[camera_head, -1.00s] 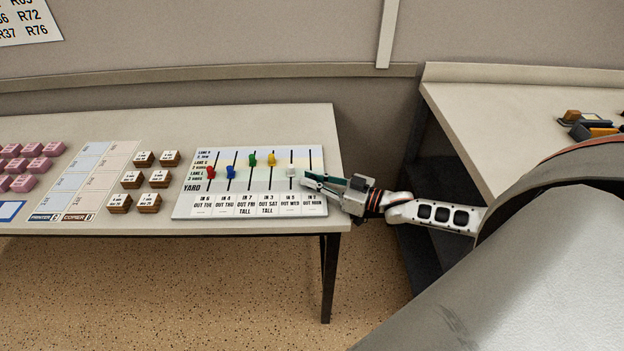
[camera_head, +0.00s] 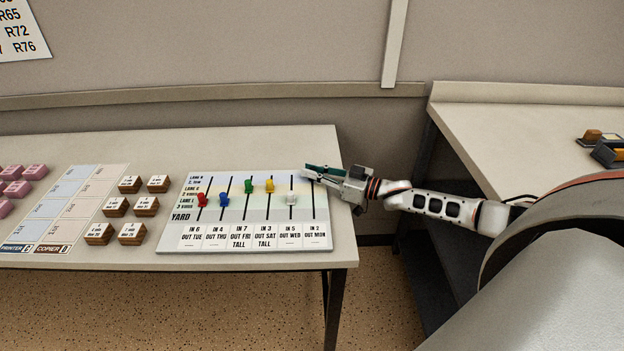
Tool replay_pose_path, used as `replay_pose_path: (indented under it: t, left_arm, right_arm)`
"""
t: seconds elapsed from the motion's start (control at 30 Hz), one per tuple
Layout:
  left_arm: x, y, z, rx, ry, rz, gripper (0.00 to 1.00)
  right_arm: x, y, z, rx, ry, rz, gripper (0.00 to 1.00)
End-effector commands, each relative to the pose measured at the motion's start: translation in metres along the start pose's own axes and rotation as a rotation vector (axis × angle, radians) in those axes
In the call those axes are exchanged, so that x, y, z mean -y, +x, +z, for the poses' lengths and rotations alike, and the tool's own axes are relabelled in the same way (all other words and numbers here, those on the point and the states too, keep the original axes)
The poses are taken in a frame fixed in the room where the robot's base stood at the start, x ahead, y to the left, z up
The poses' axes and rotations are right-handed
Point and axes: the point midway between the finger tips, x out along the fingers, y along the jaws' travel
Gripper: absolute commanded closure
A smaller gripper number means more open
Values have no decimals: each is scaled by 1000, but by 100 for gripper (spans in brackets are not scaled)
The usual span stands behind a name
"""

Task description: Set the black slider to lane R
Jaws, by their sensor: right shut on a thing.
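The slider board (camera_head: 166,243) lies on the table, with several dark slots and lane labels at its left, the top row reading like lane R. My right gripper (camera_head: 310,172) reaches in from the right, its fingers at the upper end of the rightmost slot, level with the top lane row. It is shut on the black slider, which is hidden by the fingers. The red (camera_head: 202,200), blue (camera_head: 223,199), green (camera_head: 248,186), yellow (camera_head: 269,185) and white (camera_head: 291,198) sliders stand in the other slots. My left gripper is not in view.
The white slider stands close by, below and left of my right gripper. Wooden blocks (camera_head: 115,206) and pink blocks (camera_head: 17,188) lie left of the board. Another desk (camera_head: 530,125) stands at the right. The table behind the board is clear.

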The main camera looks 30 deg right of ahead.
Motion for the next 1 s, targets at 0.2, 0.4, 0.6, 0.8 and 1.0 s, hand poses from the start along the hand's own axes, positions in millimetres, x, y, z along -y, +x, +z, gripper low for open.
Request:
replay_pose_path:
  t: [0.2,0.4,0.6,0.8,1.0]
  left_arm:
    - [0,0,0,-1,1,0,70]
    - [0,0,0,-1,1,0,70]
    - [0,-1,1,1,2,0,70]
    - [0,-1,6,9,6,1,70]
    - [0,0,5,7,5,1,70]
  right_arm:
    - [-5,2,0,1,-1,6,100]
    - [-6,2,-2,1,-3,8,100]
    - [-5,2,-1,1,-2,7,70]
    - [-4,1,0,2,-2,4,70]
    - [-4,-14,2,5,-1,5,70]
